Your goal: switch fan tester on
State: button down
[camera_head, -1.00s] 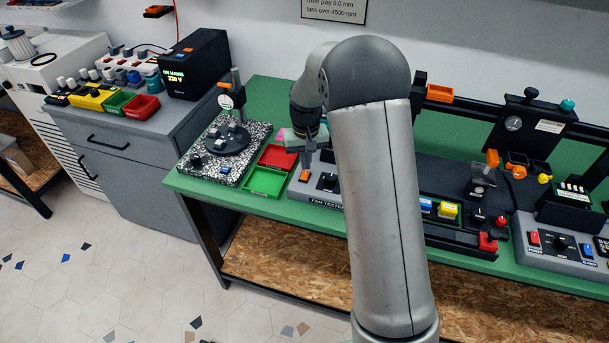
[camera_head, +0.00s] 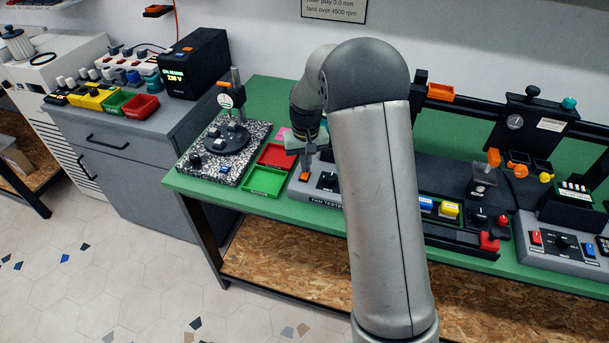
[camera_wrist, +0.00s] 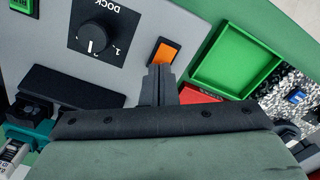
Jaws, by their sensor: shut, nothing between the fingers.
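The fan tester (camera_head: 325,202) is a grey box with a label on its front edge, on the green bench, partly hidden behind my arm. An orange rocker switch (camera_head: 305,177) sits at its left end; it also shows in the wrist view (camera_wrist: 164,52). A black dial (camera_wrist: 93,38) marked DOCK is beside it in the wrist view. My gripper (camera_head: 307,163) is shut and empty, pointing down at the switch. In the wrist view its fingertips (camera_wrist: 158,70) are at the near edge of the orange switch; I cannot tell whether they touch it.
A green tray (camera_head: 265,180) and a red tray (camera_head: 277,156) lie just left of the tester. A speckled stone plate (camera_head: 247,167) with a dial gauge stands further left. Other bench equipment (camera_head: 565,245) is at the right.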

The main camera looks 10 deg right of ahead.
jog(key=shift+f, duration=0.4)
jog(key=shift+r, duration=0.1)
jog(key=shift+r+p, duration=1.85)
jog(key=shift+r, duration=1.6)
